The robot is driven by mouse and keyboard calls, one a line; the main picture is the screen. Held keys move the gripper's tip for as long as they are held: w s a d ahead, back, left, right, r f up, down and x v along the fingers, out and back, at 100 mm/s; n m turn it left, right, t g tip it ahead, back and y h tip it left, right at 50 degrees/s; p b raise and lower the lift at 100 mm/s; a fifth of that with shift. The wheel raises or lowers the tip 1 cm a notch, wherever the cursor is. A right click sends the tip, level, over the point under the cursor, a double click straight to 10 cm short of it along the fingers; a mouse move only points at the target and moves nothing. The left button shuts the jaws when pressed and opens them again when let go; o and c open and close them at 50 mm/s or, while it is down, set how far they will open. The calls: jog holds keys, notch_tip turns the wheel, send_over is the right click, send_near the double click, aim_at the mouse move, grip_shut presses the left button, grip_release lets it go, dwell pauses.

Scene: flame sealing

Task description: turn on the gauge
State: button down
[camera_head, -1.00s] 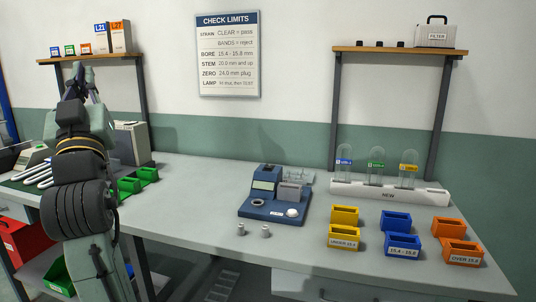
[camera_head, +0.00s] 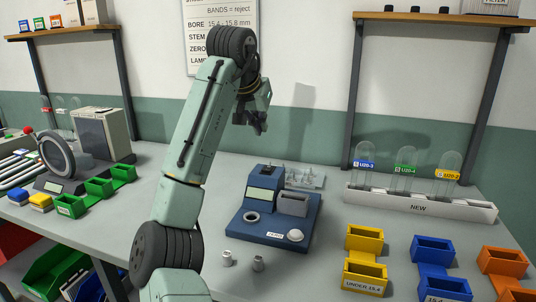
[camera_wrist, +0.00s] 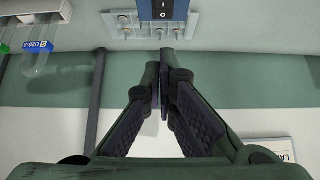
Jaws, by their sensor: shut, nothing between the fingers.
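The gauge is a blue unit (camera_head: 265,228) on the bench, with a pale display (camera_head: 261,194), a round hole at the front left and a white round knob at the front right. In the wrist view its blue back (camera_wrist: 146,8) shows at the top edge, with a black rocker switch (camera_wrist: 163,9) marked I and O. My gripper (camera_head: 260,126) is above and behind the gauge, apart from it. In the wrist view my gripper's fingers (camera_wrist: 164,62) are together and empty, pointing toward the switch side. Which side of the switch is pressed cannot be told.
A grey plate with small pegs (camera_head: 305,177) lies behind the gauge. Two small metal plugs (camera_head: 228,258) stand in front. A white rack (camera_head: 420,207) of glass tubes is at right, with yellow (camera_head: 366,272), blue and orange bins before it. Green bins (camera_head: 98,187) are left.

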jog(key=shift+s, duration=0.15)
jog(key=p, duration=0.3)
send_near(271, 166)
jog(key=w, duration=0.1)
jog(key=w+r, duration=0.1)
jog(key=shift+w+d+r, duration=0.1)
jog(key=shift+w+d, duration=0.15)
jog(key=shift+d, duration=0.15)
notch_tip(271, 166, down, 4)
jog(key=shift+r+p, duration=0.2)
jog(key=shift+p, duration=0.3)
jog(key=shift+f, duration=0.6)
